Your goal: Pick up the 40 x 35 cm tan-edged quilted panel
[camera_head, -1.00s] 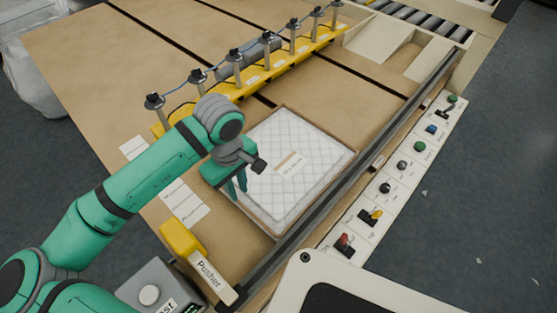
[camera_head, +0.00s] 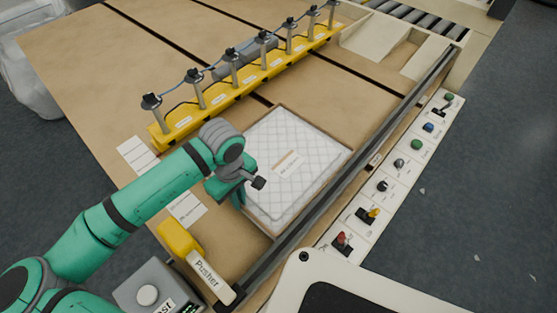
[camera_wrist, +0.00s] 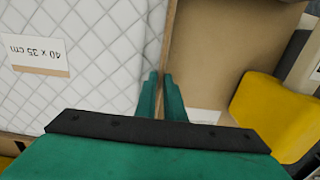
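The white quilted panel (camera_head: 305,160) with a tan edge lies flat on the brown table, a "40 x 35 cm" label on its top. In the wrist view the quilted panel (camera_wrist: 100,50) fills the left side, its tan edge running down towards the fingers. My gripper (camera_head: 239,198) is at the panel's near left edge. In the wrist view its green fingertips (camera_wrist: 160,76) are close together with a narrow gap, one on each side of the tan edge. Whether they press on the edge is not clear.
A yellow bar with several posts (camera_head: 245,78) stands behind the panel. A dark rail (camera_head: 345,160) runs along the panel's right side, with a button strip (camera_head: 390,180) beyond. A yellow pusher block (camera_head: 180,238) is in front. Bare table (camera_head: 340,105) lies beyond the panel.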

